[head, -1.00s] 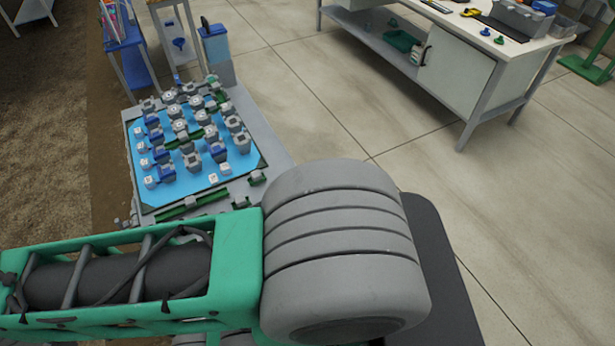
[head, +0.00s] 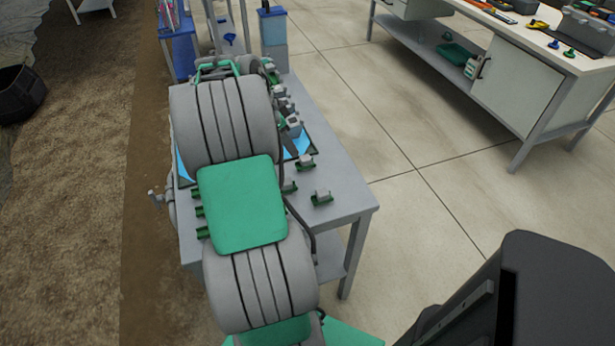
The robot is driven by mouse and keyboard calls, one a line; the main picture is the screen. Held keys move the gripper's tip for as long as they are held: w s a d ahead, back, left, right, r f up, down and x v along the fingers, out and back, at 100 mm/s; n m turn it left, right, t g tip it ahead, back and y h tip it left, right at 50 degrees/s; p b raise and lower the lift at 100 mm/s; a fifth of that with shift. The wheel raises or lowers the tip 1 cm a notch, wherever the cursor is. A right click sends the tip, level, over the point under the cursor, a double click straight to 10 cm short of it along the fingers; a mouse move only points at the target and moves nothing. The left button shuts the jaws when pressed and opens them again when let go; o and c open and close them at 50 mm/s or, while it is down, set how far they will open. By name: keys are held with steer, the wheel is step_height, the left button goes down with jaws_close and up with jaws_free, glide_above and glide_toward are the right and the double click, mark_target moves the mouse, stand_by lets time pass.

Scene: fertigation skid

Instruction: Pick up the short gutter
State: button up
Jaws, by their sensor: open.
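Green channel-like gutter pieces lie on the grey table. Ends of some (head: 202,232) stick out at the left of my arm, so their lengths are hidden. I cannot tell which piece is the short gutter. My arm reaches over the table and covers most of the blue tray mat (head: 303,143). My gripper is not clearly visible; the arm hides that area.
The grey table (head: 345,200) has bare room at its front right corner. A blue-and-clear container (head: 273,30) stands behind it, near a blue stand (head: 180,50). A white workbench (head: 520,85) with tools stands at the right. The floor between is clear.

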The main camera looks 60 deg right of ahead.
mark_target(305, 158)
steer(key=shift+s+d+f+m+g, duration=0.3)
steer(key=shift+s+d+f+m, duration=0.4)
steer(key=shift+s+d+f, duration=0.45)
steer(key=x, duration=0.6)
steer(key=shift+a+f, duration=0.2)
jaws_close()
